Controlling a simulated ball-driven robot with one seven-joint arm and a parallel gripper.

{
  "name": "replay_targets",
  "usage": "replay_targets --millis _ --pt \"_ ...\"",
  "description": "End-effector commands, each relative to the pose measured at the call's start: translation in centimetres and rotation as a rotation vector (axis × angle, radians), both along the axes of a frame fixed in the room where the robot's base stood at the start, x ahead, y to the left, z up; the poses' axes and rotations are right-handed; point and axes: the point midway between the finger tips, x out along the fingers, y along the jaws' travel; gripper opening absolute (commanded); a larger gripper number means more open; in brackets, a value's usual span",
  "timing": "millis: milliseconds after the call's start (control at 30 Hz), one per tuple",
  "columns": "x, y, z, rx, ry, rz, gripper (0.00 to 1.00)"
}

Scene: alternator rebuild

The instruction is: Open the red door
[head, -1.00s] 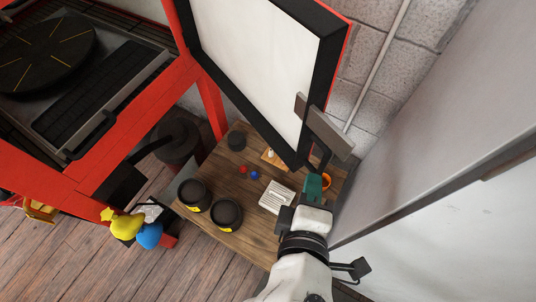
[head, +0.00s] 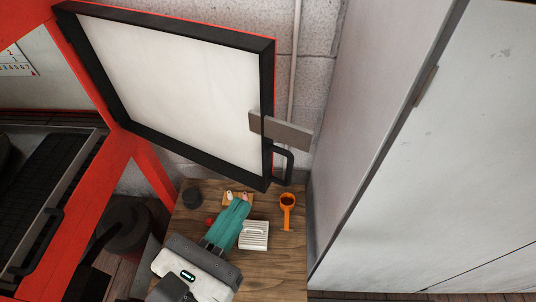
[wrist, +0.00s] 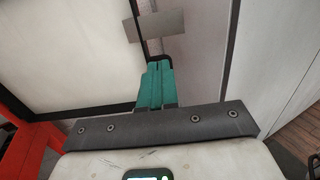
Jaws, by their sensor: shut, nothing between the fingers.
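The red door (head: 175,72) stands swung out from the red machine frame on its left side. It has a red outer edge, a black inner border and a pale panel. A grey plate (head: 280,130) and a black bar handle (head: 287,165) sit at its right edge. In the wrist view the door's pale panel (wrist: 75,60) fills the left, with the grey plate (wrist: 156,26) above my fingers. My gripper (head: 242,200) has teal fingers, shut and empty, below and left of the handle in the head view. It is apart from the handle there.
A wooden table (head: 278,262) lies below the door, with an orange funnel-like item (head: 287,208), a white ribbed block (head: 254,235), a red ball (head: 210,222) and a dark cup (head: 192,197). A tall grey cabinet (head: 385,110) closes off the right.

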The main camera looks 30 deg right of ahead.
Motion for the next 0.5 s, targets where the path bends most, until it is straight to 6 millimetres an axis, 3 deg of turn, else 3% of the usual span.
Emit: replay_targets --millis 500 --pt "4.9 -8.4 0.0 0.001 0.001 -0.001 0.00"
